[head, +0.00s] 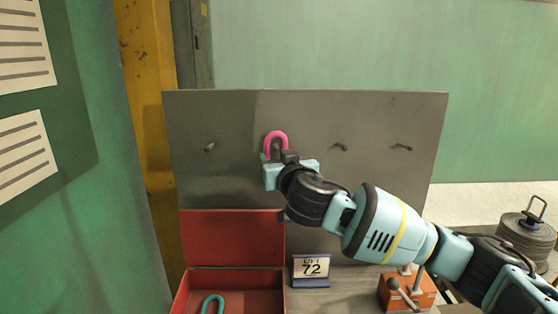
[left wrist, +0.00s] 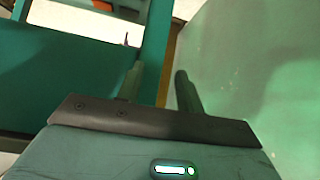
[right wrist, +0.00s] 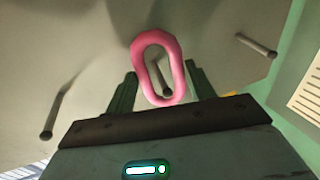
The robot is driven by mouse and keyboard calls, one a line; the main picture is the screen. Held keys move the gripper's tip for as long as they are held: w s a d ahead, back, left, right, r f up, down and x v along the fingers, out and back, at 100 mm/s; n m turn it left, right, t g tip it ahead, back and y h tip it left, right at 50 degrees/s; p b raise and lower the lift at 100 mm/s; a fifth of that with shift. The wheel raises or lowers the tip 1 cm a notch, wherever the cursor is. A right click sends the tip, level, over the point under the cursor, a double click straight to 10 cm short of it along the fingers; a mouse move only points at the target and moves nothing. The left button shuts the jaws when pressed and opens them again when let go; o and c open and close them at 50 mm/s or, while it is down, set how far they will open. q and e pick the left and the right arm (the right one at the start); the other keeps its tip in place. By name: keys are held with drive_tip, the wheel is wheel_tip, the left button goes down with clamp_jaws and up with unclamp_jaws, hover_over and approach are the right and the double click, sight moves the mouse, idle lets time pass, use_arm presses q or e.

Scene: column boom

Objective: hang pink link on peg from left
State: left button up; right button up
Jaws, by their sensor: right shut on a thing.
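The pink link (head: 276,140) is upright in my right gripper (head: 289,160), close in front of the grey board (head: 300,110), at the second peg from the left. In the right wrist view the pink link (right wrist: 139,62) is between the fingers, and a peg (right wrist: 164,76) shows inside its opening. I cannot tell whether the peg passes through it. The leftmost peg (head: 210,146) is bare, as are the third peg (head: 340,147) and the rightmost peg (head: 402,147). My left gripper (left wrist: 158,85) shows only in the left wrist view, fingers apart and empty.
An open red box (head: 232,280) with a teal link (head: 212,303) stands below the board. A sign reading 72 (head: 311,270) and an orange block with levers (head: 408,292) stand beside it. Dark stacked weights (head: 527,235) are at the far right.

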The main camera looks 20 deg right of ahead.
drive_tip(key=shift+w+d+f, duration=0.25)
drive_tip(key=shift+w+f, duration=0.3)
drive_tip(key=shift+w, duration=0.35)
drive_tip(key=shift+w, duration=0.1)
drive_tip(key=o, duration=1.2)
drive_tip(key=shift+f, duration=0.1)
drive_tip(key=shift+s, duration=3.95)
